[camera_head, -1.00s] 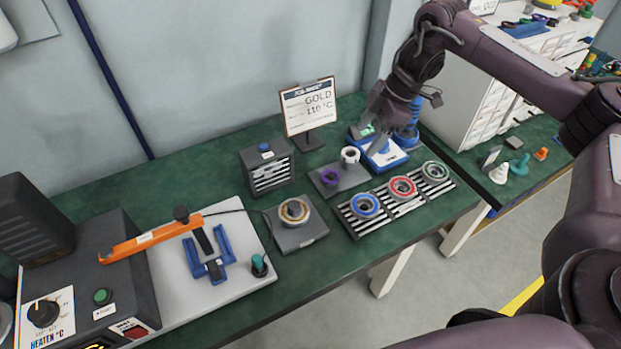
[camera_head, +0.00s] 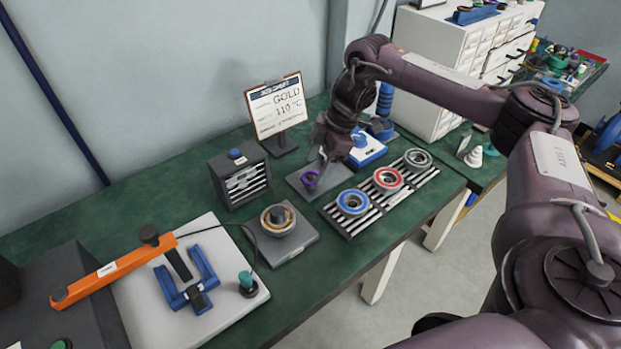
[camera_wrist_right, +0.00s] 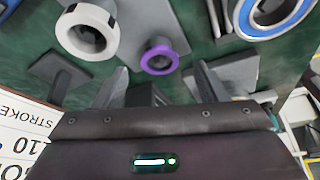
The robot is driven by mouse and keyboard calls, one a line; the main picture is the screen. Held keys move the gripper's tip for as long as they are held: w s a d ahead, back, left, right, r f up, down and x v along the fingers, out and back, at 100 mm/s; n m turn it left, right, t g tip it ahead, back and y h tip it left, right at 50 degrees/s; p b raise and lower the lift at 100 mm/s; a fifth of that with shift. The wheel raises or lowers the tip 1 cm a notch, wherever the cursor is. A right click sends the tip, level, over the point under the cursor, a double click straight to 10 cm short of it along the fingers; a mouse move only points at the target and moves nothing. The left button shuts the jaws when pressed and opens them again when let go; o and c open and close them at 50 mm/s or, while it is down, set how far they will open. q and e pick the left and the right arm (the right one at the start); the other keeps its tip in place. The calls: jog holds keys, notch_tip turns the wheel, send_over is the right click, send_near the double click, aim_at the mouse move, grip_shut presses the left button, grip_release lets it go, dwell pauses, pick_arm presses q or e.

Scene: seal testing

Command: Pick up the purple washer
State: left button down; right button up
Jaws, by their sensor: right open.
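The purple washer (camera_head: 310,178) sits on a post on a small grey plate (camera_head: 338,178) in the head view. In the right wrist view the purple washer (camera_wrist_right: 160,67) lies ahead, about midway between the fingers. My right gripper (camera_head: 320,158) hangs just above and behind the washer in the head view. Its two fingers (camera_wrist_right: 160,80) are apart in the wrist view, with nothing between them that I can see held. My left gripper is not in view.
A slatted rack (camera_head: 367,218) with blue, red and green rings stands right of the plate. A blue device (camera_head: 369,152) is behind. A sign (camera_head: 275,108), a dark slotted box (camera_head: 240,176) and a ring stand (camera_head: 286,240) are to the left.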

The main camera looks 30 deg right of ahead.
jog(key=shift+x, duration=0.95)
jog(key=c, duration=1)
jog(key=shift+c, duration=0.4)
jog(key=shift+w+r, duration=0.1)
jog(key=shift+r, duration=0.1)
